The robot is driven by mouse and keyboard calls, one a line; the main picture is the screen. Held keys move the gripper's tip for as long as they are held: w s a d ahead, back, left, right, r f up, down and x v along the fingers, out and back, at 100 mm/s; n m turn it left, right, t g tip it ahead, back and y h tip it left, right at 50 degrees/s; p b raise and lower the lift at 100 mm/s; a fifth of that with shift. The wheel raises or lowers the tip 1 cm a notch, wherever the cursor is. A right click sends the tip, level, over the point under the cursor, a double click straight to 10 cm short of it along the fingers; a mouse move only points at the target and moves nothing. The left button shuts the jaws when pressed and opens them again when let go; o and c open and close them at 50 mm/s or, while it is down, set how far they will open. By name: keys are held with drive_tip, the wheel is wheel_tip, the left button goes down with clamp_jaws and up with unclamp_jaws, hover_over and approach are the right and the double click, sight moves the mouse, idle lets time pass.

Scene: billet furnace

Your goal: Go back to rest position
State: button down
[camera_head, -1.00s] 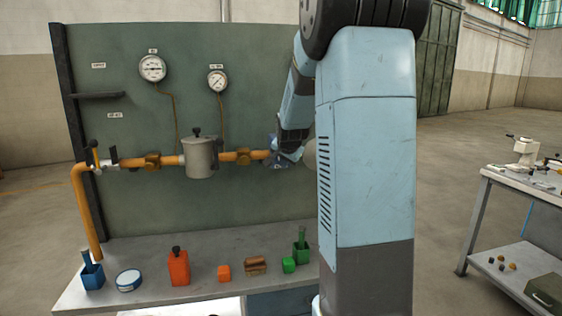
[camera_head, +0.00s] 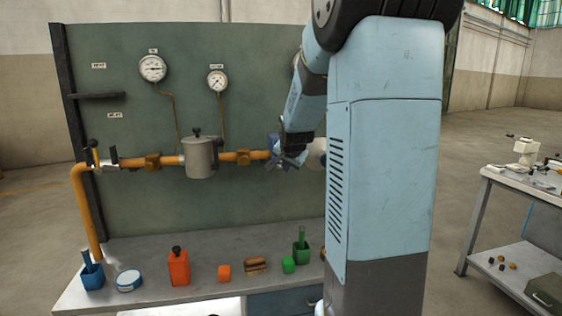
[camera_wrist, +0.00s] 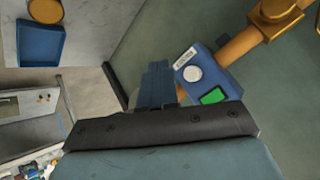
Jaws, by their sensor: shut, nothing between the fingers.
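My arm stands in front of the right part of the green panel (camera_head: 130,205) in the head view. My gripper (camera_head: 284,162) is small there and partly hidden, close to the orange pipe (camera_head: 245,157). In the wrist view my gripper (camera_wrist: 158,75) shows its blue fingers together with nothing visible between them. A blue box with a white round button and a green square (camera_wrist: 212,95) sits on the pipe just right of the fingertips. I cannot tell from the picture whether they touch.
The bench (camera_head: 150,250) holds a blue container (camera_head: 92,276), a round tin (camera_head: 129,280), a red can (camera_head: 178,268), a green container (camera_head: 301,252) and small blocks. A side table (camera_head: 515,185) stands at right. Floor between them is clear.

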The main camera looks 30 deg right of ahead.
drive_tip(key=shift+s+a, duration=0.1)
idle(0.3)
drive_tip(key=s+a+r+n+g+y, duration=0.1)
drive_tip(key=s+a+n, duration=0.3)
drive_tip(key=s, duration=0.6)
drive_tip(key=s+a+r+n+y, duration=0.1)
drive_tip(key=s+a+n, duration=0.3)
drive_tip(key=s+a, duration=0.5)
drive_tip(key=s+a+r+n+g+y, duration=0.1)
drive_tip(key=s+a+n, duration=0.2)
drive_tip(key=s+a, duration=0.4)
drive_tip(key=s, duration=0.6)
drive_tip(key=shift+a+r+n+g, duration=0.2)
drive_tip(key=shift+r+n+g, duration=0.1)
drive_tip(key=shift+r+n, duration=0.1)
